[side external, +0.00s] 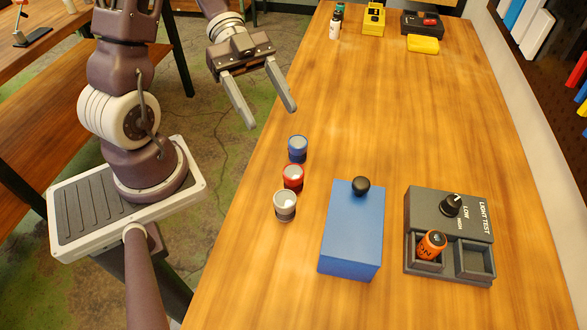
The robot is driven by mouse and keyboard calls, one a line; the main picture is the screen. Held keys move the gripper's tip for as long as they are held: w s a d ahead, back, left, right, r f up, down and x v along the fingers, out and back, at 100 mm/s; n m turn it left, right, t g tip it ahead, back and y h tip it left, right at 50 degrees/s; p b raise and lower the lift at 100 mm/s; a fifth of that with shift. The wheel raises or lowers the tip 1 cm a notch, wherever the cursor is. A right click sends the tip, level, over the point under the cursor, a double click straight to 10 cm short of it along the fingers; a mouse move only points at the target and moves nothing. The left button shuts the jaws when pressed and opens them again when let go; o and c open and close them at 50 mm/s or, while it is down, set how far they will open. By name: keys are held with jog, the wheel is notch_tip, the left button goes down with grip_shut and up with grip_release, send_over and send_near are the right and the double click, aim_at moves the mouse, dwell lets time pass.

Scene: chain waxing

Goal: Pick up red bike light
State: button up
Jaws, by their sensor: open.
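The red bike light (293,178) is a short round piece with a pale lens on top. It stands on the wooden table between a blue light (297,149) behind it and a white-topped grey light (285,204) in front. My gripper (270,118) is open and empty. It hangs near the table's left edge, up and to the left of the red light in the picture, apart from it. Nothing hides the red light.
A blue box (350,235) with a black knob stands right of the lights. A grey light-test box (449,233) holds an orange cylinder in one compartment; the other is empty. Bottles and yellow and black items (422,44) are at the far end. The table's middle (390,120) is clear.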

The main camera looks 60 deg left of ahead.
send_near(292, 169)
jog(key=shift+d+f, duration=0.55)
jog(key=shift+f, duration=0.1)
jog(key=x, duration=0.6)
jog(key=shift+d+r, duration=0.15)
jog(key=shift+d, duration=0.25)
jog(key=shift+c, duration=0.4)
